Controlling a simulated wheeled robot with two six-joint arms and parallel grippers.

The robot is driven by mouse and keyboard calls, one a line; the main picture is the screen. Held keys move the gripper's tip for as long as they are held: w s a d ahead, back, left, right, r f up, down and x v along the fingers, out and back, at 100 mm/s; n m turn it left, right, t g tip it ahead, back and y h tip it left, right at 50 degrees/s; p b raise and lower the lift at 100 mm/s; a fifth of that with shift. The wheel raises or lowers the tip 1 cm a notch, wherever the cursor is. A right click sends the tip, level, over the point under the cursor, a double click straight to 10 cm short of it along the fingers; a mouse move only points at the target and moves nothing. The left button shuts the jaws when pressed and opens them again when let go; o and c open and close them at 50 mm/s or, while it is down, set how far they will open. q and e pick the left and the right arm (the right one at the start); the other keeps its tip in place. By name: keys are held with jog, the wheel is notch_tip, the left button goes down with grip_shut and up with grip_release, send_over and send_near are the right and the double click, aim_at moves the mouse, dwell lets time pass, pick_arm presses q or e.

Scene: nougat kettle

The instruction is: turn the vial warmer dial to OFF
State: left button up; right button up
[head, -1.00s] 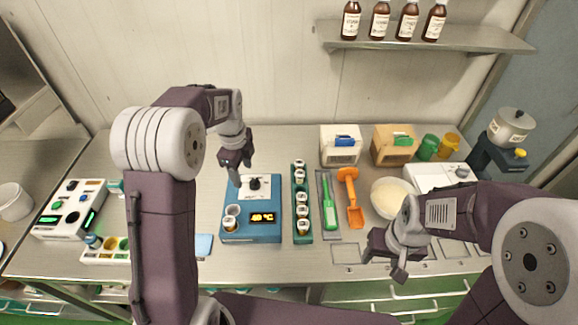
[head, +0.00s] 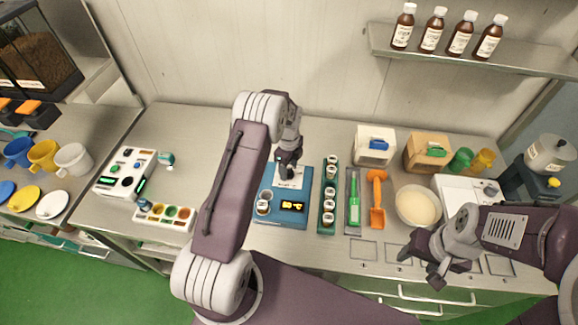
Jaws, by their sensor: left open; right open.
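The vial warmer (head: 274,211) is a blue box with a lit yellow display (head: 292,206) on the middle of the bench. Vials (head: 264,203) stand in its left side. Its white dial plate (head: 297,183) is at the back. My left gripper (head: 287,174) is open, pointing down over the dial plate. It hides the black dial, so I cannot tell the dial's setting or whether the fingers touch it. My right gripper (head: 421,270) is open and empty near the bench's front edge, away from the warmer.
A green vial rack (head: 328,207) stands close to the warmer's right. Further right are a green tool (head: 354,208), an orange scoop (head: 376,203) and a cream bowl (head: 417,206). A white device (head: 125,175) and a cup tray (head: 164,217) are at left.

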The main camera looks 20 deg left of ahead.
pick_arm(q)
jog(key=shift+f, duration=0.35)
jog(key=shift+s, duration=0.1)
jog(key=shift+c, duration=0.4)
grip_shut()
